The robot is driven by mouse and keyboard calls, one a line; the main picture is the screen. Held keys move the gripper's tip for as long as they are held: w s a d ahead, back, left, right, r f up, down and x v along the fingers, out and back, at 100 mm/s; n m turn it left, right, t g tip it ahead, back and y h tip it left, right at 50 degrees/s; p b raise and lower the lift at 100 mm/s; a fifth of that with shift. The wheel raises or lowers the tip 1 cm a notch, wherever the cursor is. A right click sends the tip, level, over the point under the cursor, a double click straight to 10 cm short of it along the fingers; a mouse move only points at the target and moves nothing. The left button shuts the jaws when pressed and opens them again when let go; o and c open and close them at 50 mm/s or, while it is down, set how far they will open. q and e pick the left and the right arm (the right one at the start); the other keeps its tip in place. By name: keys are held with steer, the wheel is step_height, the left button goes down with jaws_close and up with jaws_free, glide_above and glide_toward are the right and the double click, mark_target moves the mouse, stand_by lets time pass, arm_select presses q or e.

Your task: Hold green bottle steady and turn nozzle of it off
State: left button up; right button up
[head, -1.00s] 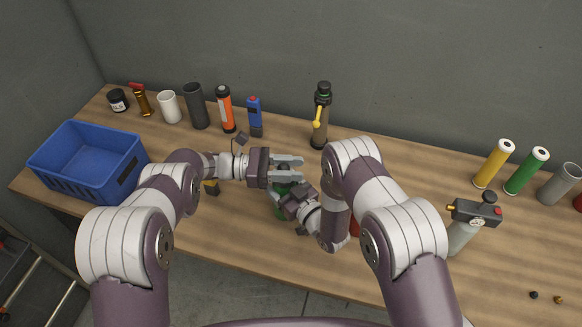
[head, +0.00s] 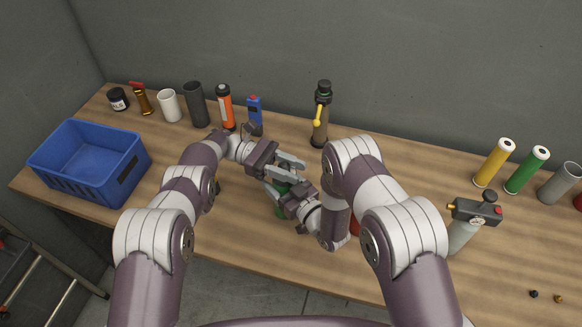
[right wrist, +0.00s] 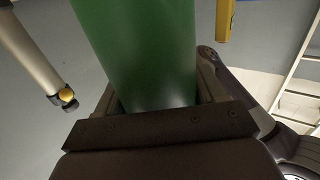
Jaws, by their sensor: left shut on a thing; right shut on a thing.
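The green bottle (head: 280,211) stands near the front middle of the table, mostly covered by my grippers. My right gripper (head: 280,194) is shut around its body from the right. In the right wrist view the green bottle (right wrist: 145,45) fills the space between the fingers. My left gripper (head: 284,172) is at the top of the bottle, just above the right one, with its fingers pointing to the lower right. It is shut on the nozzle, which the fingers hide.
A blue crate (head: 63,187) is at the left. Cups, a flashlight and other items line the back left; a dark bottle with a yellow lever (head: 321,116) stands at the back middle. A grey sprayer (head: 462,235) and several cylinders stand at the right.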

arm_select(q)
steer(key=shift+m+g+y, duration=0.4)
steer(key=shift+m+g, duration=0.1)
steer(key=shift+g, duration=0.2)
steer(key=shift+s, duration=0.15)
steer(key=o, duration=1)
step_height(320, 180, up, 10)
steer(key=shift+a, duration=0.1)
steer(key=shift+c, duration=0.2)
